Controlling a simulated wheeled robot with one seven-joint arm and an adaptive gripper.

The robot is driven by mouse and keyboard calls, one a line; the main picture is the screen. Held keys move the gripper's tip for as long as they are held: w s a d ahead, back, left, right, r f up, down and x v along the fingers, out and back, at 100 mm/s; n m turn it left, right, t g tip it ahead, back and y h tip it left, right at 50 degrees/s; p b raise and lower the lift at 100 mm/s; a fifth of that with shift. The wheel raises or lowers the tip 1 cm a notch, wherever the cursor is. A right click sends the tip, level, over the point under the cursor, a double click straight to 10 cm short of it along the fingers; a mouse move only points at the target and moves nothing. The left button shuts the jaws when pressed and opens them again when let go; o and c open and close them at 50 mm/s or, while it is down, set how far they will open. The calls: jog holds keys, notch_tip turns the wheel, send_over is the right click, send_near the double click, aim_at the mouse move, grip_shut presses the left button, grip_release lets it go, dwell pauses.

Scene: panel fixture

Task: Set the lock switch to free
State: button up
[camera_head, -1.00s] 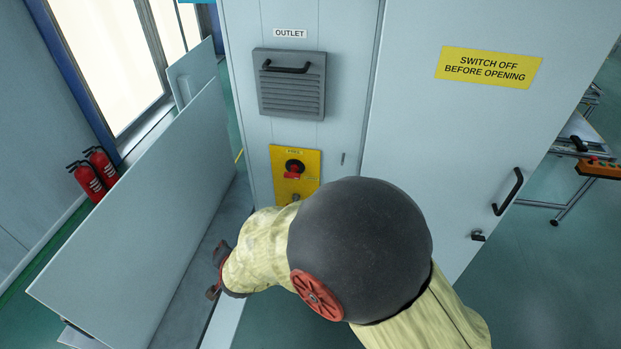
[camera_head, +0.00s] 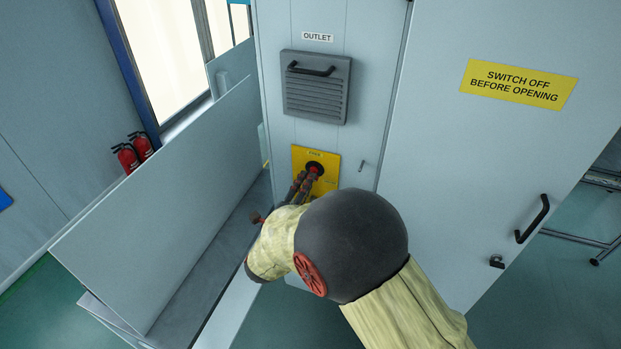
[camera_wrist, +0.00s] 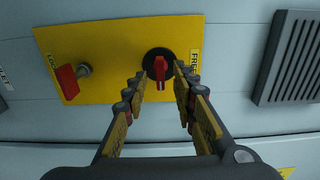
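The lock switch, a red grip on a black round base, shows in the wrist view (camera_wrist: 160,66) on a yellow panel (camera_wrist: 115,85); it also shows in the head view (camera_head: 315,168). The FREE label (camera_wrist: 195,62) is right of the switch in the wrist view. The red grip runs up and down there, its white mark at the lower end, not toward FREE. My gripper (camera_wrist: 162,72) is open, its fingertips on either side of the grip with visible gaps. In the head view my gripper (camera_head: 305,182) covers the panel's lower part.
A louvred outlet (camera_head: 316,87) with a black handle is above the panel. A slanted grey panel (camera_head: 160,200) stands to the left; a cabinet door (camera_head: 480,160) is right.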

jog(key=shift+x, duration=1.9)
jog(key=shift+c, duration=0.3)
grip_shut()
